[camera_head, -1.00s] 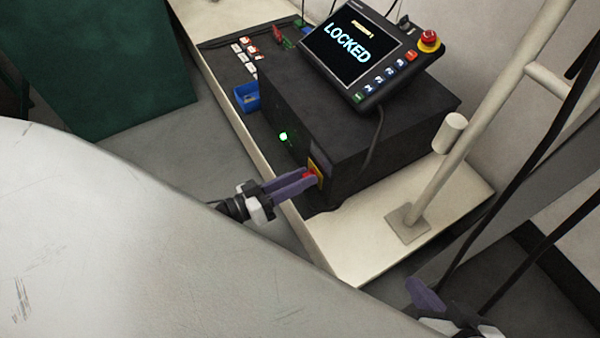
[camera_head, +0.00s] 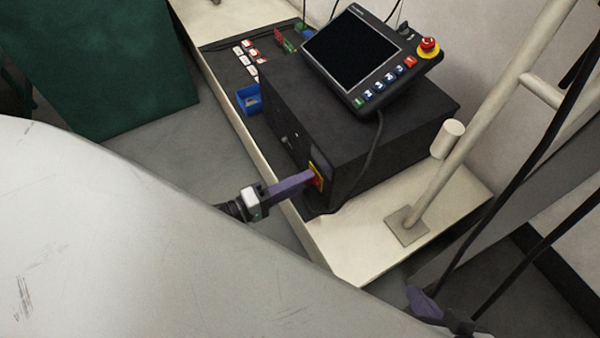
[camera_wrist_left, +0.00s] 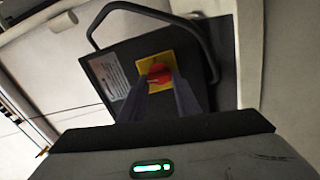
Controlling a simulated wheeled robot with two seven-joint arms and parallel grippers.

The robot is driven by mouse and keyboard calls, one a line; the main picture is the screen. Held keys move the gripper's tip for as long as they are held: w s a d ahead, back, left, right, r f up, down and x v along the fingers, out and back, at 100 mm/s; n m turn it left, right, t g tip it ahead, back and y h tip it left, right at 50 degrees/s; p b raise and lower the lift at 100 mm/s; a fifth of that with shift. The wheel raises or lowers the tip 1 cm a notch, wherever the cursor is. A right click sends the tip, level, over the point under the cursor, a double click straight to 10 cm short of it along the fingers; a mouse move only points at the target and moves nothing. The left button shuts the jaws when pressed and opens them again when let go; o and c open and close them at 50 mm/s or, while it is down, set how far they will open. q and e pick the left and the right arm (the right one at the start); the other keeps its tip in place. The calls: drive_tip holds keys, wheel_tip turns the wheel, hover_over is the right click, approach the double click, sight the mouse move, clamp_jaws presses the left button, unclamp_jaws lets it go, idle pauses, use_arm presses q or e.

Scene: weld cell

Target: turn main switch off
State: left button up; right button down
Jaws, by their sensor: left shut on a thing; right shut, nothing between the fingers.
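The main switch is a red rotary knob on a yellow plate (camera_head: 316,170) on the front of the black control box (camera_head: 400,125). In the left wrist view the red knob (camera_wrist_left: 158,73) sits in the middle of its yellow plate. My left gripper (camera_head: 312,178) is shut on the red knob, its purple fingers reaching to the plate and partly hiding it. The pendant screen (camera_head: 351,48) on top of the box is dark, and no green lamp glows on the box front. My right gripper (camera_head: 424,302) is at the bottom right, away from the box, shut and empty.
The pendant has a red emergency button (camera_head: 428,46). A blue bin (camera_head: 248,98) and red-and-white tags (camera_head: 245,52) lie left of the box on the bench. A pale post (camera_head: 470,140) stands to the right. A large pale curved surface (camera_head: 120,240) fills the lower left.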

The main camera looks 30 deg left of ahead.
use_arm(q)
drive_tip(key=shift+f+n, duration=0.1)
drive_tip(key=shift+n, duration=0.8)
use_arm(e)
drive_tip(key=shift+w+r, duration=0.15)
use_arm(q)
drive_tip(key=shift+s, duration=0.1)
use_arm(e)
drive_tip(key=shift+a, duration=0.15)
use_arm(q)
drive_tip(key=o, duration=1)
drive_tip(key=shift+o, duration=0.2)
drive_tip(key=p+v, duration=0.1)
drive_tip(key=v, duration=0.9)
drive_tip(key=shift+a, duration=0.15)
use_arm(e)
drive_tip(key=shift+d+r+t, duration=0.35)
drive_tip(key=shift+d+t, duration=0.05)
drive_tip(key=shift+d, duration=0.2)
